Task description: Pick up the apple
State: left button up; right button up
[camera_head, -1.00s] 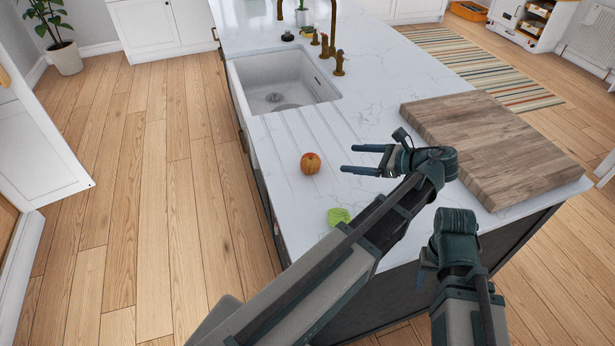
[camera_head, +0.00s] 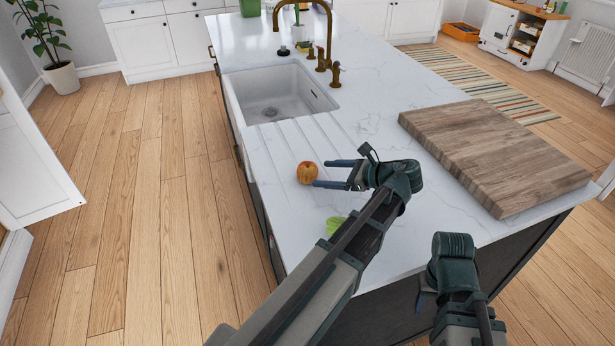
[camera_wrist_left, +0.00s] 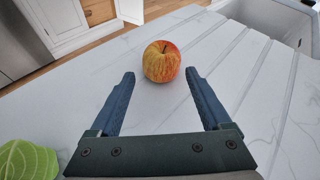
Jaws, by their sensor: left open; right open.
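A red and yellow apple (camera_head: 307,172) rests on the white marble counter (camera_head: 390,125), beside the grooves near the sink. My left gripper (camera_head: 325,173) is open, its blue fingers pointing at the apple. In the left wrist view the apple (camera_wrist_left: 161,61) sits just beyond the fingertips (camera_wrist_left: 160,76), centred between their lines, with nothing gripped. My right gripper (camera_head: 424,290) is low at the right, off the counter's near edge, and it holds nothing that I can see; its fingers are mostly hidden.
A green leaf-shaped item (camera_head: 335,225) lies near the counter edge, partly behind my left arm. A thick wooden board (camera_head: 490,150) is on the right. The sink (camera_head: 275,95) and brass tap (camera_head: 325,45) are farther back. Counter around the apple is clear.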

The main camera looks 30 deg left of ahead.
aim_at(312, 174)
pick_arm(q)
jog(key=shift+a+f, duration=0.1)
jog(key=shift+a, duration=0.25)
jog(key=shift+a+f+b, duration=0.35)
jog(key=b+x, duration=0.1)
jog(key=x, duration=0.2)
jog(key=shift+w+a+f+b, duration=0.15)
jog(key=shift+a+f+b, duration=0.05)
jog(key=shift+f+b, duration=0.15)
jog(key=shift+a, duration=0.3)
jog(key=c, duration=1.1)
